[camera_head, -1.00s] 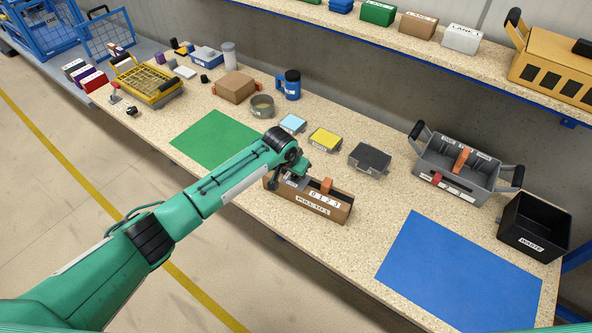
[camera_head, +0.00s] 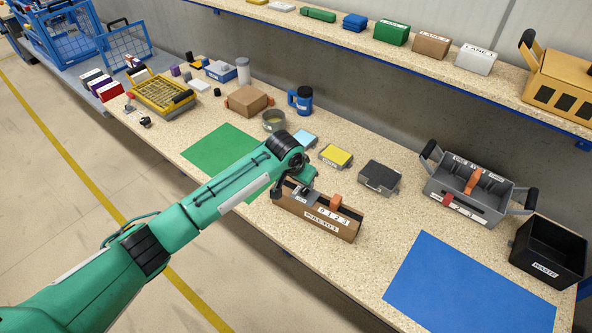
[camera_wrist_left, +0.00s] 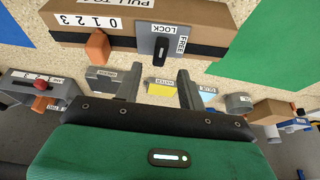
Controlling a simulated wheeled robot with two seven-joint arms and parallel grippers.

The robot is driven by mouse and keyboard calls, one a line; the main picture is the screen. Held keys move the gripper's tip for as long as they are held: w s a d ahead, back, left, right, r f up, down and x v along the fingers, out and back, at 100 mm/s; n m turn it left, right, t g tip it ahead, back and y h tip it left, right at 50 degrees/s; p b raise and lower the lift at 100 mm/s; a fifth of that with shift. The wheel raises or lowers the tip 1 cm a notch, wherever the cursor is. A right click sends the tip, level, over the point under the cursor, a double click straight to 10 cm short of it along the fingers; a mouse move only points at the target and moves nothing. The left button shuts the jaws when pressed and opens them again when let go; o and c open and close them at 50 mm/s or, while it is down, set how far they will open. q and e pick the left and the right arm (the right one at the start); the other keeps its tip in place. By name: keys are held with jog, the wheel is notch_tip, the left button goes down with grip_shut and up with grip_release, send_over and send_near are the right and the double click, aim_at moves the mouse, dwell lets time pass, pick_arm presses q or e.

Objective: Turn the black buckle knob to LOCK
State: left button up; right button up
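The brown box (camera_head: 340,224) with the PULL TO label stands near the bench's front edge. In the left wrist view the box (camera_wrist_left: 222,30) carries a grey plate (camera_wrist_left: 147,44) with the black knob (camera_wrist_left: 160,53). The knob is elongated and lies roughly up-down in that picture, its upper end towards the LOCK label and the FREE label on its right. An orange slider (camera_wrist_left: 97,46) sits beside the 0 1 2 3 scale. My left gripper (camera_wrist_left: 155,86) is open, its fingers apart and empty, short of the knob. My right gripper is not in view.
A yellow box (camera_head: 335,155) and a dark grey box (camera_head: 379,177) stand behind the brown box. A grey tote (camera_head: 468,186) and a black waste bin (camera_head: 548,250) are at the right. Green (camera_head: 212,146) and blue (camera_head: 470,285) mats lie flat and clear.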

pick_arm(q)
jog(key=b+v, duration=0.1)
jog(key=v, duration=0.7)
jog(key=shift+r, duration=0.2)
